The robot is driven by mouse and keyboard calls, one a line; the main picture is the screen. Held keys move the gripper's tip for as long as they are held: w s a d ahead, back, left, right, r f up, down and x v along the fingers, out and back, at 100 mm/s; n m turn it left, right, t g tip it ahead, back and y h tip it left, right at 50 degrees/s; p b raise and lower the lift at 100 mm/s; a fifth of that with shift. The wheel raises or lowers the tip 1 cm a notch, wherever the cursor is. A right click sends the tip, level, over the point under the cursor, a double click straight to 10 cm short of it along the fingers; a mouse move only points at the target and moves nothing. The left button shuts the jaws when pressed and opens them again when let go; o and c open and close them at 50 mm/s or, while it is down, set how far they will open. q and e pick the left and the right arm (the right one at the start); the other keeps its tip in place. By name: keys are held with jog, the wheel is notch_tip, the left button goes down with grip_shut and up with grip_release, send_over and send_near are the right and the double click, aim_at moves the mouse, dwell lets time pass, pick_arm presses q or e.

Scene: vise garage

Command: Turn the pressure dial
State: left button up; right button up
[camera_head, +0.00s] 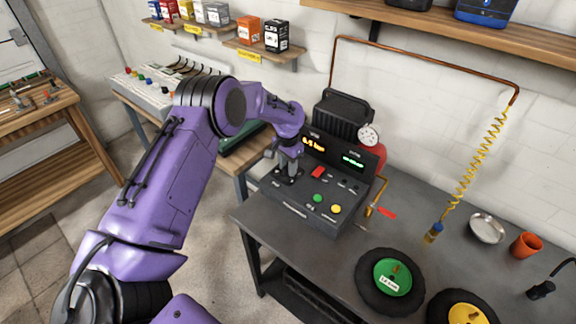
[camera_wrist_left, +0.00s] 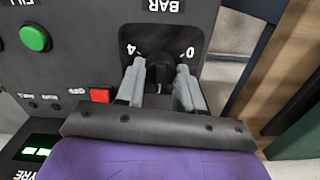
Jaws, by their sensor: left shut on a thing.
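The pressure dial (camera_wrist_left: 159,72) is a small black knob on the dark control panel, with "0" and "4" marks and the word "BAR" beside it in the left wrist view. My left gripper (camera_wrist_left: 158,82) has its two grey fingers on either side of the knob and is shut on it. In the head view the left gripper (camera_head: 289,174) reaches down onto the left part of the control box (camera_head: 318,215), and the dial is mostly hidden there. An orange display (camera_head: 313,145) and a green display (camera_head: 352,160) are lit. My right gripper is not in view.
The box carries a red button (camera_head: 318,172), a green button (camera_head: 318,198) and a yellow button (camera_head: 336,209). A green-hubbed wheel (camera_head: 391,277) and a yellow-hubbed wheel (camera_head: 463,310) lie on the bench (camera_head: 400,215). A yellow coiled hose (camera_head: 468,165) hangs at right.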

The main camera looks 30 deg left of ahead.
pick_arm(q)
jog(key=o, duration=1)
jog(key=shift+o, duration=0.2)
notch_tip(320, 180, up, 10)
jog(key=b, duration=0.2)
jog(key=shift+r, duration=0.2)
